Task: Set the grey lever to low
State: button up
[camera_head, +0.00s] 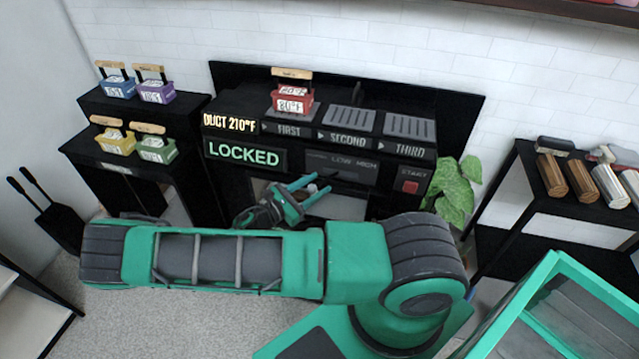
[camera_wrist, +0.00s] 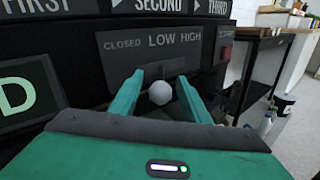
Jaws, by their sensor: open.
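The grey lever's round pale knob (camera_wrist: 160,93) sits between the two teal fingers of my gripper (camera_wrist: 160,78) in the wrist view. The fingers are open, one on each side of the knob, with a visible gap at each side. The dark lever panel (camera_wrist: 112,58) reads CLOSED, LOW and HIGH from left to right. The knob appears under the word LOW in this view. In the head view my gripper (camera_head: 321,182) is in front of the panel (camera_head: 342,166), and the lever is mostly hidden by the fingers.
A LOCKED display (camera_head: 244,155) is left of the panel and a red START button (camera_head: 411,186) is right of it. A red basket (camera_head: 292,97) stands on the FIRST grate above. A plant (camera_head: 453,190) stands right of the machine.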

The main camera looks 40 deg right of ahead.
aim_at(324, 181)
jog(key=shift+w+d, duration=0.1)
jog(key=shift+d, duration=1.1)
grip_shut()
jog(key=shift+a, duration=0.1)
